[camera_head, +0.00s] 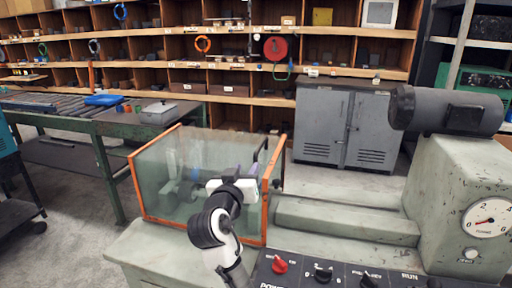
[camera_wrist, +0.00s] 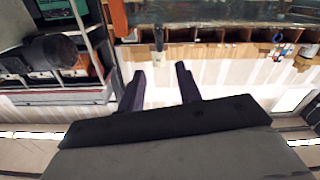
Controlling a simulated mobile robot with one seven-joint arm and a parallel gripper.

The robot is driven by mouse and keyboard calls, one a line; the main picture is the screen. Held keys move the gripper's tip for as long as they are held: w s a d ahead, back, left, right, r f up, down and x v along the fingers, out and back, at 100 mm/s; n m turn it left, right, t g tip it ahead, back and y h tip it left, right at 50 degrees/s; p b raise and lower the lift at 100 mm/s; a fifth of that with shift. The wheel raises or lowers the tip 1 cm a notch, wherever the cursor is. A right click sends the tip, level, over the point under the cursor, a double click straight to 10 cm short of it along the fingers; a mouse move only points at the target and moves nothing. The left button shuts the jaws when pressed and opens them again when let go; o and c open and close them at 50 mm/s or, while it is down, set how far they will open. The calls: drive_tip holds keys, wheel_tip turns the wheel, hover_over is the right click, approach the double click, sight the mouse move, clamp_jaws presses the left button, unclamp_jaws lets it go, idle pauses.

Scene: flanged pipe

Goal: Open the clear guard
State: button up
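The clear guard (camera_head: 165,165) is a box of see-through panels with orange edges, standing on the green-grey machine. It looks closed. A black handle (camera_head: 262,150) shows at its right end, partly hidden by my gripper. My gripper (camera_head: 250,171) is in front of the guard's right part, close to the orange right-hand frame. In the wrist view my gripper (camera_wrist: 160,69) has its two dark fingers apart with nothing between them. A dark upright piece (camera_wrist: 158,38) lies beyond the fingertips; I cannot tell whether it is the handle. Contact with the guard cannot be told.
The control panel (camera_head: 325,272) with a red knob lies below right of my arm. A motor (camera_head: 447,109) and a gauge (camera_head: 487,217) are at the right. A green bench (camera_head: 110,122) stands at the left, a grey cabinet (camera_head: 347,125) behind. The machine bed right of the guard is clear.

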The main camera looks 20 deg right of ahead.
sight(259, 146)
drive_tip(key=p+x, duration=0.4)
drive_tip(key=x, duration=0.8)
drive_tip(key=shift+w+d+r, duration=0.1)
drive_tip(key=shift+w+d, duration=0.05)
drive_tip(key=shift+w, duration=0.05)
drive_tip(key=shift+w+d, duration=0.35)
drive_tip(key=shift+w, duration=0.15)
drive_tip(key=shift+c, duration=0.4)
clamp_jaws()
